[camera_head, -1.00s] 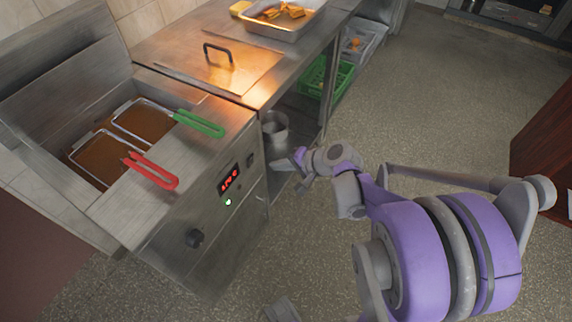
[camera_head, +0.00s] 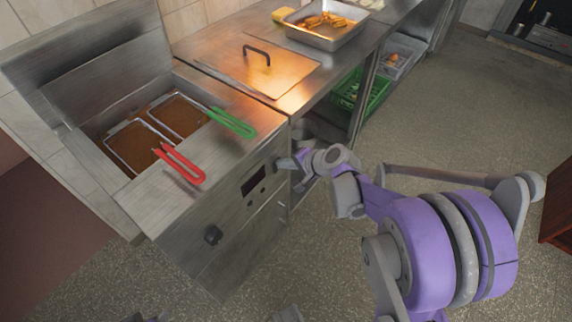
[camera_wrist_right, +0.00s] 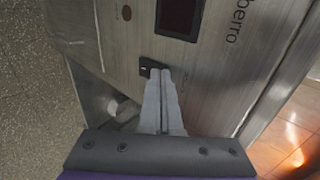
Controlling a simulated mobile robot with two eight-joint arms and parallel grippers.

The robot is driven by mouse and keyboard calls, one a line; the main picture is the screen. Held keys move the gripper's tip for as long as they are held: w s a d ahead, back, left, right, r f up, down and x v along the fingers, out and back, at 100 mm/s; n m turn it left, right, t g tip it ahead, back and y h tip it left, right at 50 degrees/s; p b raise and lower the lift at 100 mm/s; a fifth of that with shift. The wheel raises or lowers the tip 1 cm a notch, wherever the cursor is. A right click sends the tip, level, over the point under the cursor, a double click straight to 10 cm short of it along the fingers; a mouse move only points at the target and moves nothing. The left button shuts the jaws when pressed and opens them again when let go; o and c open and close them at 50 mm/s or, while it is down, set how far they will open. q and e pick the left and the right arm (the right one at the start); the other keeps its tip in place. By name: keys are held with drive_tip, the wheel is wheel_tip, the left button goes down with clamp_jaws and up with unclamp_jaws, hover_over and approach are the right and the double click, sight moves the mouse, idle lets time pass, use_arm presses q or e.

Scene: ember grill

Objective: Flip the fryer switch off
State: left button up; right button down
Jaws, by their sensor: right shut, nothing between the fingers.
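The steel fryer (camera_head: 175,205) stands at left with two baskets in dark brown oil. Its front panel carries a dark, unlit display (camera_head: 254,180), unlit round lamps below it and a black knob (camera_head: 213,235). The small black switch (camera_wrist_right: 150,66) shows in the right wrist view, below the dark display (camera_wrist_right: 180,15); in the head view my gripper hides it. My right gripper (camera_head: 282,163) is shut and empty, its tips at the panel. In the right wrist view its fingertips (camera_wrist_right: 158,74) are at the switch, touching or very nearly so. My left gripper is not seen.
Red (camera_head: 180,163) and green (camera_head: 232,122) basket handles stick out over the fryer's front edge. A steel counter (camera_head: 205,50) with a lidded section and a food tray (camera_head: 290,30) adjoins it. A green crate (camera_head: 375,92) sits underneath.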

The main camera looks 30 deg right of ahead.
drive_tip(key=shift+w, duration=0.1)
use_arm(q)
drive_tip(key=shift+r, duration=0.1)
use_arm(e)
drive_tip(key=shift+r, duration=0.15)
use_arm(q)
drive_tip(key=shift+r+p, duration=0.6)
use_arm(e)
drive_tip(key=shift+r, duration=0.75)
